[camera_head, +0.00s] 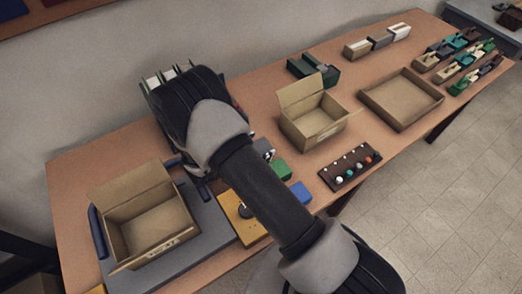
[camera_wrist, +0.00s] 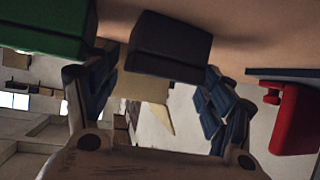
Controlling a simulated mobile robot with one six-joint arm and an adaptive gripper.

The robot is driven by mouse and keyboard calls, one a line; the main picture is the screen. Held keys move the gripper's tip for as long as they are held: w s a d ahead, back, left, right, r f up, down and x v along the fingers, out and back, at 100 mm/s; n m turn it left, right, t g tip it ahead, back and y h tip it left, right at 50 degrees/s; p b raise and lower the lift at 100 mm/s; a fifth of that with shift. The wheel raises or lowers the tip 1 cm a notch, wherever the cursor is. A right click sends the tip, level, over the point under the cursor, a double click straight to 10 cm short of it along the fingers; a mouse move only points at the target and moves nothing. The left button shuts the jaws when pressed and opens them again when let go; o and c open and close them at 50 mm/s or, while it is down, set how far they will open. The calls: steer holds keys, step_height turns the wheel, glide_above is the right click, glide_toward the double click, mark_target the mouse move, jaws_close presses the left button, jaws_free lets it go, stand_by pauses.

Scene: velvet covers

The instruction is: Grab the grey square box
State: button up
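In the wrist view, a dark grey square box (camera_wrist: 168,48) sits at the upper middle, against the brown table surface. My gripper (camera_wrist: 160,72) is open, with one blue-black finger on each side of the box. A narrow gap shows between the left finger and the box; the right finger is close to its lower right corner, and I cannot tell whether it touches. In the head view, my arm covers this area and hides the fingertips. A small grey piece (camera_head: 262,148) shows at the arm's right edge; I cannot tell whether it is the same box.
A green block (camera_wrist: 45,28) is close to the left finger, and a red object (camera_wrist: 292,118) is at the right. Open cardboard boxes stand left (camera_head: 150,222) and right (camera_head: 315,118) of my arm. A blue block (camera_head: 300,194) is near the front edge. A shallow tray (camera_head: 402,98) lies farther right.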

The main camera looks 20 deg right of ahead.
steer(key=c, duration=1)
steer(key=shift+c, duration=0.2)
